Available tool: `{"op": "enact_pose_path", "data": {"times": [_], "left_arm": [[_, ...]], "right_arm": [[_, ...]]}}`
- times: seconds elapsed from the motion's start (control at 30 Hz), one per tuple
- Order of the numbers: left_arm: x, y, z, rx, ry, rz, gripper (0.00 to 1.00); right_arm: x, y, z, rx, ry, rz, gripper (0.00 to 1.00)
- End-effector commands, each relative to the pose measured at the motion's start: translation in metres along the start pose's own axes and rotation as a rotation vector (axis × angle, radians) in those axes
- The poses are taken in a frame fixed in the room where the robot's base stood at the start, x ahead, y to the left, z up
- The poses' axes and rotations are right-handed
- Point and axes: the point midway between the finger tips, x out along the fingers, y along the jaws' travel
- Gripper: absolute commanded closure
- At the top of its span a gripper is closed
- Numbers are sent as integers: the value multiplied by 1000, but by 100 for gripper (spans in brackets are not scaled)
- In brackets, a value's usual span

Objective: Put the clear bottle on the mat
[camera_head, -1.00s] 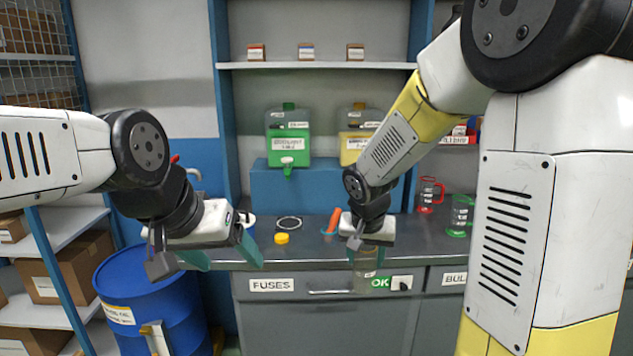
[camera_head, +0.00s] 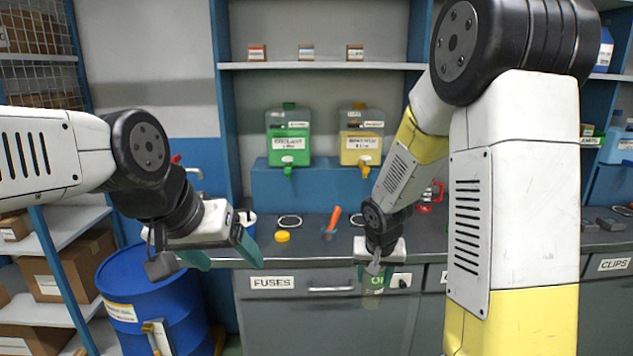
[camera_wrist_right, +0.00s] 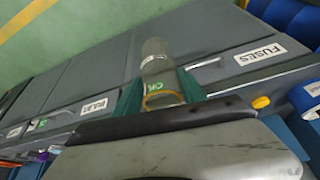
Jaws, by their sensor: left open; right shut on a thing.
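The clear bottle (camera_wrist_right: 157,72) is between the teal fingers of my right gripper (camera_wrist_right: 160,95) in the right wrist view. It is greyish and see-through, with an orange ring at its near end. In the head view my right gripper (camera_head: 374,272) is shut on the bottle (camera_head: 372,297), which hangs in front of the counter's drawer fronts. Two dark round patches with pale rims lie on the counter, one at the left (camera_head: 289,221) and one at the right (camera_head: 358,219); I cannot tell which is the mat. My left gripper (camera_head: 225,258) is open and empty.
On the counter (camera_head: 318,251) are a yellow lid (camera_head: 282,236) and an orange-handled item in a cup (camera_head: 331,223). Green (camera_head: 288,140) and yellow (camera_head: 361,140) dispensers stand on a blue block behind. A blue barrel (camera_head: 150,300) stands at left.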

Motion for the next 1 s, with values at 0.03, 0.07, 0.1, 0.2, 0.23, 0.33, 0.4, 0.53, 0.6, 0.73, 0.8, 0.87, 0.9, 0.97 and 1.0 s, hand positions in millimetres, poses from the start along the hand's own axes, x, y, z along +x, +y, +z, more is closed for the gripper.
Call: {"op": "enact_pose_path", "data": {"times": [0.03,0.07,0.1,0.2,0.23,0.33,0.4,0.53,0.6,0.73,0.8,0.87,0.9,0.97,1.0], "left_arm": [[0,0,0,0,0,0,26],[0,0,0,0,0,0,26],[0,0,0,0,0,0,26],[0,0,0,0,0,0,26],[0,0,0,0,0,0,26],[0,0,0,0,0,0,26],[0,0,0,0,0,0,26],[0,0,0,0,0,0,26],[0,0,0,0,0,0,26],[0,0,0,0,0,0,26],[0,0,0,0,0,0,26],[0,0,0,0,0,0,26],[0,0,0,0,0,0,26],[0,0,0,0,0,0,26],[0,0,0,0,0,0,26]], "right_arm": [[9,5,4,-8,-6,-1,91],[14,6,6,-14,-5,-5,91],[20,7,9,-24,-6,-9,91],[39,11,18,-56,-7,-21,91],[44,12,22,-64,-7,-24,91],[57,13,30,-87,-5,-33,91],[63,14,34,-97,-4,-38,91],[70,14,40,-107,-3,-44,91],[71,14,40,-108,-1,-45,91],[71,15,40,-107,0,-45,91],[71,15,40,-105,1,-45,91],[71,15,40,-105,0,-45,91],[71,15,40,-105,0,-45,91],[69,15,39,-102,-1,-43,91],[67,14,37,-97,-1,-41,91]]}}
